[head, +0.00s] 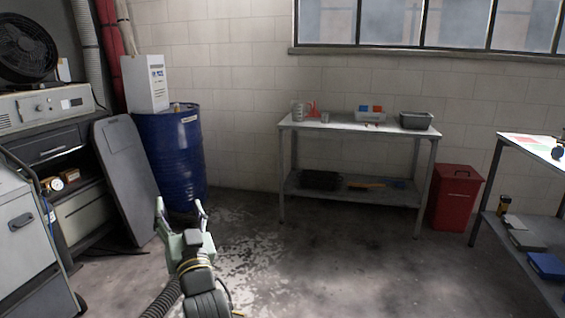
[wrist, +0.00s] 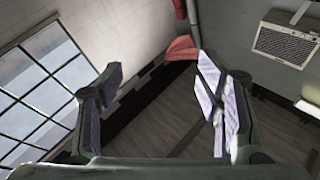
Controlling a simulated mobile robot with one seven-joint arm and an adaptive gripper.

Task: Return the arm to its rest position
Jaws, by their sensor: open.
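My gripper (head: 181,206) is at the lower left of centre in the head view, in front of the blue drum, with its two fingers spread apart. In the wrist view my gripper (wrist: 158,88) is open and nothing sits between its fingers. My arm rises from the bottom edge of the head view. The wrist view is tilted and shows windows, a wall and the floor beyond the fingers.
A blue drum (head: 172,160) with a white box (head: 146,84) on top stands behind my gripper. A grey panel (head: 125,180) leans left of it. A metal table (head: 345,128) stands at the back wall, beside a red bin (head: 456,198). The middle floor is clear.

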